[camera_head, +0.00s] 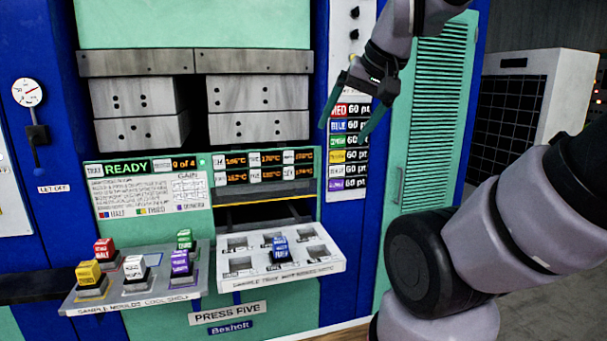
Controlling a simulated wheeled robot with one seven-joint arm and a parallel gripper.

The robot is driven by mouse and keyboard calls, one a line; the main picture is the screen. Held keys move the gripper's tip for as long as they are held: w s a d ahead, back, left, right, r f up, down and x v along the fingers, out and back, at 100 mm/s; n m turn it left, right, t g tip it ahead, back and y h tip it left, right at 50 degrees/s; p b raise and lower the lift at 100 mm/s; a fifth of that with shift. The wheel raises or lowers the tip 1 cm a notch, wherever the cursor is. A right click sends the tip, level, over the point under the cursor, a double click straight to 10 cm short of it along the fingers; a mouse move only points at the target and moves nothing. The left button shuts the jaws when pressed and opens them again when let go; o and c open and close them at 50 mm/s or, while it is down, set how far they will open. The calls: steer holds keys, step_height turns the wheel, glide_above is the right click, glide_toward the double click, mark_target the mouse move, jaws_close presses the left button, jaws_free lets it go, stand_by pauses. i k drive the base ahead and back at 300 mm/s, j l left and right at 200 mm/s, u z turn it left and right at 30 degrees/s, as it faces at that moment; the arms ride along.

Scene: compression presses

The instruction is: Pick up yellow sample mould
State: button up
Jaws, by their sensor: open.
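The yellow sample mould (89,273) is a small yellow-topped block at the front left corner of the grey cool shelf (130,304). It sits upright in its place on the shelf, with a red mould (104,250) just behind it. My gripper (343,131) hangs at the upper right, in front of the press and near the coloured points chart. Its two dark green fingers are spread apart and empty, pointing down and left. It is far from the yellow mould, higher and to the right.
White (135,268), purple (181,263) and green (185,240) moulds share the shelf. The white sample tray (317,264) beside it holds a blue mould (280,248); its other slots look empty. The press front (150,213) rises behind both. A gauge and lever hang at left.

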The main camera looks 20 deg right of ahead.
mark_target(92, 283)
steer(key=u, duration=1.3)
steer(key=i+l+u, duration=0.1)
steer(key=i+l, duration=0.15)
steer(key=i, duration=0.25)
steer(key=i+l+u, duration=0.1)
steer(key=i+l, duration=0.2)
steer(key=i, duration=0.2)
